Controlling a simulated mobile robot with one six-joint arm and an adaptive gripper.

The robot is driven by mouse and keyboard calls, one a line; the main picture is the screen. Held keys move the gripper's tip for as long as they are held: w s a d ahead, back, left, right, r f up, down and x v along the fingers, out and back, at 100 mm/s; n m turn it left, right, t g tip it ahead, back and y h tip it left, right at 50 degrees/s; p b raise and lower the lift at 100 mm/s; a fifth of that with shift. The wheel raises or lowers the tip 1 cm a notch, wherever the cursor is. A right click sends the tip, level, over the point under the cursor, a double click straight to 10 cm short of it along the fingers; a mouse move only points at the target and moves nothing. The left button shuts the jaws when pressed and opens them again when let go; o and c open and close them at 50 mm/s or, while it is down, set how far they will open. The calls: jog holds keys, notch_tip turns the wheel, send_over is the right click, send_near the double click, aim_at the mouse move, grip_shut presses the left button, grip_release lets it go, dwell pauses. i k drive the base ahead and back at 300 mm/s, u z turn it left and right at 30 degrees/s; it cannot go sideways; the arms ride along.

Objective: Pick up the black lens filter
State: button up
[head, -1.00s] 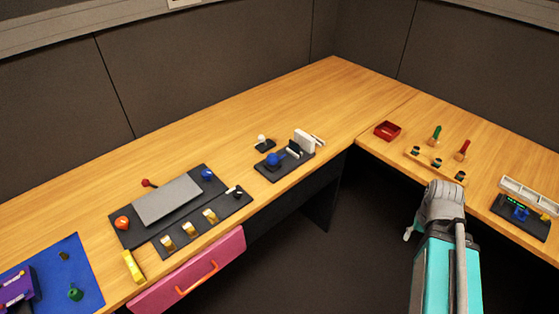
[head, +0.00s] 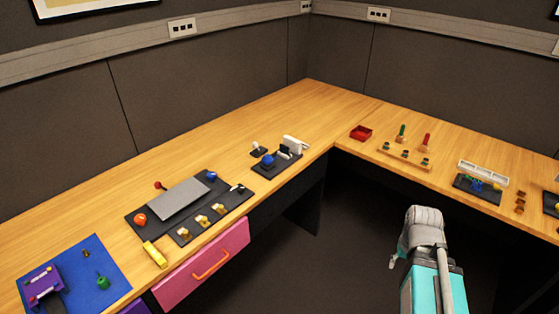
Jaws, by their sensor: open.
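A dark panel (head: 264,169) with a blue ball (head: 268,160) stands on the far part of the left desk in the head view. A small black upright piece (head: 284,152) stands on this panel beside a white block (head: 291,143). It may be the black lens filter, but it is too small to be sure. My teal and grey arm (head: 425,235) is at the lower right, over the open floor and well away from the panel.
A dark panel with a grey plate (head: 178,199) and several knobs lies left of the ball panel. A pink drawer front (head: 205,265) is below the desk edge. A red tray (head: 361,132) and a wooden peg board (head: 404,158) are on the right desk. Bare desk lies behind the panels.

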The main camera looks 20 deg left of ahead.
aim_at(285, 149)
jog(key=u, duration=0.05)
jog(key=k, duration=0.2)
jog(key=u, duration=1.45)
jog(key=i, duration=1.3)
